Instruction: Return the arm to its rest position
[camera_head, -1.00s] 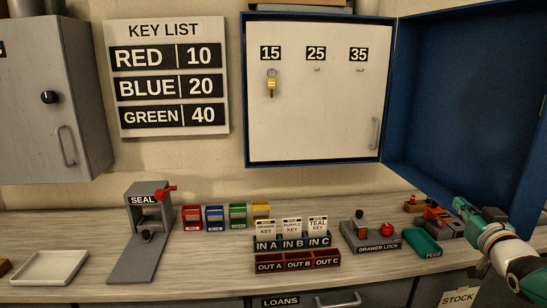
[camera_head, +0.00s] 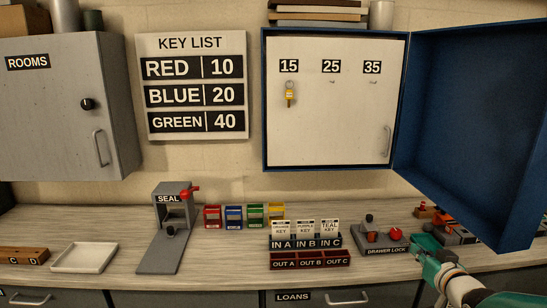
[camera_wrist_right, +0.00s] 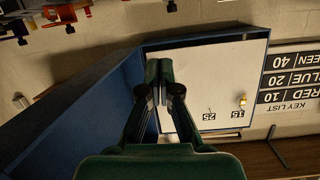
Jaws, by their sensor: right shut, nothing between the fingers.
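My right gripper (camera_head: 427,244) is at the lower right in the head view, in front of the counter items right of the drawer lock. In the wrist view its fingers (camera_wrist_right: 158,70) are together with nothing between them. The open blue key cabinet (camera_head: 265,110) is on the wall, up and left of the gripper. A yellow-tagged key (camera_head: 290,95) hangs under 15; the hooks under 25 and 35 are bare. The key also shows in the wrist view (camera_wrist_right: 242,103). My left gripper is not in view.
The cabinet's blue door (camera_head: 470,110) stands open above my right arm. On the counter are the drawer lock (camera_head: 382,240), the OUT tray (camera_head: 310,260), small coloured holders (camera_head: 233,216), the seal press (camera_head: 170,225) and an empty white tray (camera_head: 83,257). A grey cabinet (camera_head: 65,130) is at left.

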